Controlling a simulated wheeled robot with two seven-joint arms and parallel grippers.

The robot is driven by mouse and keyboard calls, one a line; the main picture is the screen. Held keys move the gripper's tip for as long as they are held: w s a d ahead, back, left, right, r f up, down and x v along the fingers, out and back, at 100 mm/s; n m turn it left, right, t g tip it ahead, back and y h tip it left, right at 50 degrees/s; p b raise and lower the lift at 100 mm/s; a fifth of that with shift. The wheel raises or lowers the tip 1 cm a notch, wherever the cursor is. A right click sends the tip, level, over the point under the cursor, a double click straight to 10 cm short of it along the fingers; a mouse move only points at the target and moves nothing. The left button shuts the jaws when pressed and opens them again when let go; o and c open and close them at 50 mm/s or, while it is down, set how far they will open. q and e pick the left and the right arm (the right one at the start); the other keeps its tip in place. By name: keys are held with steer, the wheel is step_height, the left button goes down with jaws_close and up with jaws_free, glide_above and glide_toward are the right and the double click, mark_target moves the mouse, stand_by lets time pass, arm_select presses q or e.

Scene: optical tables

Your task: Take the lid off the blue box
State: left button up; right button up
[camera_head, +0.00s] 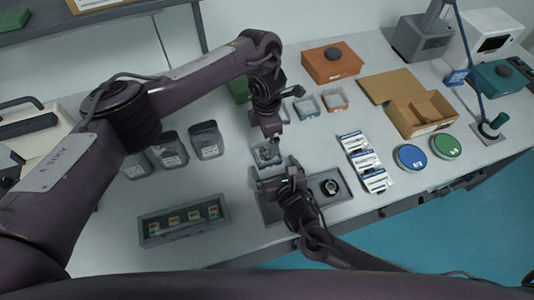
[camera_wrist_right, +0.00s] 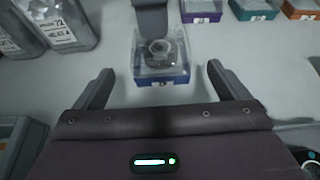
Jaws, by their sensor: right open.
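The blue box (camera_head: 262,160) is small, with a clear lid and a dark round part inside. It stands on the white table, and its blue base shows in the right wrist view (camera_wrist_right: 160,79). The clear lid (camera_wrist_right: 161,50) sits on the base. My right gripper (camera_head: 272,178) is on the near side of the box; its two fingers are open and empty, with the box just ahead of the gap. My left gripper (camera_head: 270,132) hangs down at the far side of the lid; I cannot tell whether it touches the lid or how its jaws stand.
A grey tray (camera_head: 345,197) with a round dial lies under and right of my right gripper. Small open boxes (camera_head: 307,108) stand behind. Grey canisters (camera_head: 206,140) are at left, and a grey rack (camera_head: 185,222) is front left. White packs (camera_head: 362,160) lie right.

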mark_target(271, 160)
arm_select(q)
steer(key=shift+w, duration=0.1)
arm_select(e)
steer(key=x, duration=0.4)
steer(key=shift+w+f, duration=0.15)
steer(key=shift+w, duration=0.05)
steer(key=shift+c, duration=0.2)
